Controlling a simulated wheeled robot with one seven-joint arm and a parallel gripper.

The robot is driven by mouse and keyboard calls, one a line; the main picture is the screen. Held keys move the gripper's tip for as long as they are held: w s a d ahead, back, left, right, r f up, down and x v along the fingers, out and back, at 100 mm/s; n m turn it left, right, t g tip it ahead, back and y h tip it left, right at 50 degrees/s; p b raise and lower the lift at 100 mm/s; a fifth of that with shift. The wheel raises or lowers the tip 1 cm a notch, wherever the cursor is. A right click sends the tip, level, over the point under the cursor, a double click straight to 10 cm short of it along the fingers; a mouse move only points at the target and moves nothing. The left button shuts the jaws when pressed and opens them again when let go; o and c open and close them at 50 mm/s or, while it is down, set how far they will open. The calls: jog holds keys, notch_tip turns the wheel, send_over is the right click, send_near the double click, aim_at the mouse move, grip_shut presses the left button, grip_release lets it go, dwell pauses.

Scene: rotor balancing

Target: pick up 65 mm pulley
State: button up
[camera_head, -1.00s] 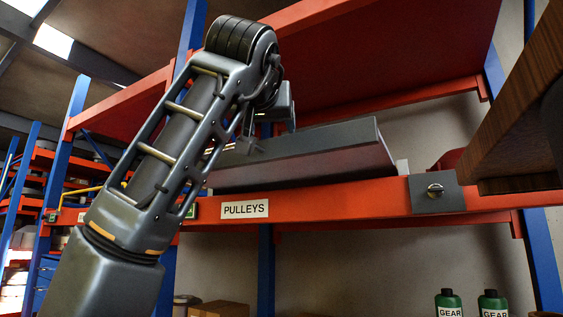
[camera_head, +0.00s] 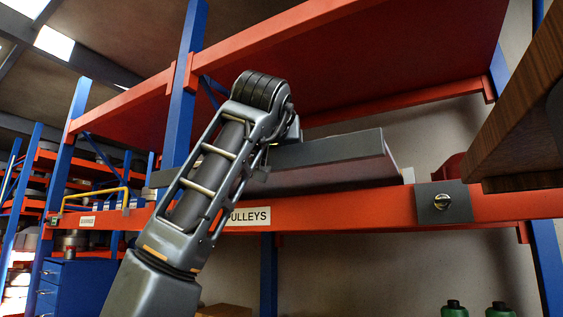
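No 65 mm pulley can be made out. A long grey tray (camera_head: 335,148) with a raised slanted front lies on the orange shelf beam (camera_head: 330,208) above the partly covered PULLEYS label (camera_head: 249,217). The inside of the tray is hidden from this low angle. My arm rises in front of the shelf and bends over at the tray's left end. Only a small part of my gripper (camera_head: 262,171) shows behind the arm, by the tray's left end. Its fingers are too hidden to tell whether they are open or hold anything.
A blue upright (camera_head: 184,95) stands just behind my arm on the left. An orange upper shelf (camera_head: 385,65) hangs above the tray. A wooden edge (camera_head: 520,110) juts in at the right. A grey plate with a round knob (camera_head: 442,203) sits on the beam.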

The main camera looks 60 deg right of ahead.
jog(key=c, duration=1.3)
jog(key=shift+c, duration=0.3)
jog(key=shift+s+a+r, duration=0.1)
